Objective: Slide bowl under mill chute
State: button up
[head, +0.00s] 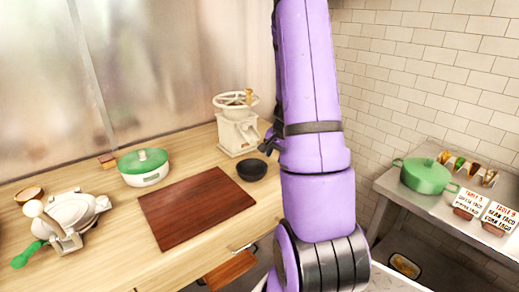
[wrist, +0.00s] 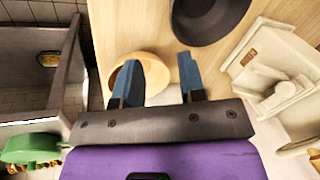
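The small dark bowl (head: 252,169) sits on the wooden counter just in front of the cream mill (head: 238,132), near the board's right corner. The bowl also shows at the top of the wrist view (wrist: 205,14), beyond my fingertips and apart from them. The mill shows at the right of the wrist view (wrist: 275,78); I cannot clearly make out its chute. My gripper (wrist: 159,62) is open, with nothing between its two blue fingers. In the head view its dark end (head: 268,143) is beside the mill, partly hidden by my purple arm.
A tan round bowl (wrist: 118,72) lies partly behind the left finger in the wrist view. A dark red board (head: 195,208), a green-lidded pot (head: 144,167) and a white press (head: 72,215) occupy the counter. A steel side table (head: 415,205) holds a green pot (head: 426,176).

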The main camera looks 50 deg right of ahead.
jog(key=shift+w+a+r+m+y, duration=0.3)
jog(key=shift+w+a+r+m, duration=0.05)
jog(key=shift+w+r+m, duration=0.2)
jog(key=shift+t, duration=0.3)
jog(key=shift+f, duration=0.15)
send_near(252, 172)
jog(key=s+f, duration=0.1)
jog(key=f, duration=0.1)
jog(key=s+a+f, duration=0.1)
jog(key=s+f, duration=0.1)
jog(key=f, duration=0.1)
jog(key=shift+s+a+f, duration=0.2)
jog(key=shift+s+f, duration=0.15)
jog(key=shift+s, duration=0.05)
grip_shut()
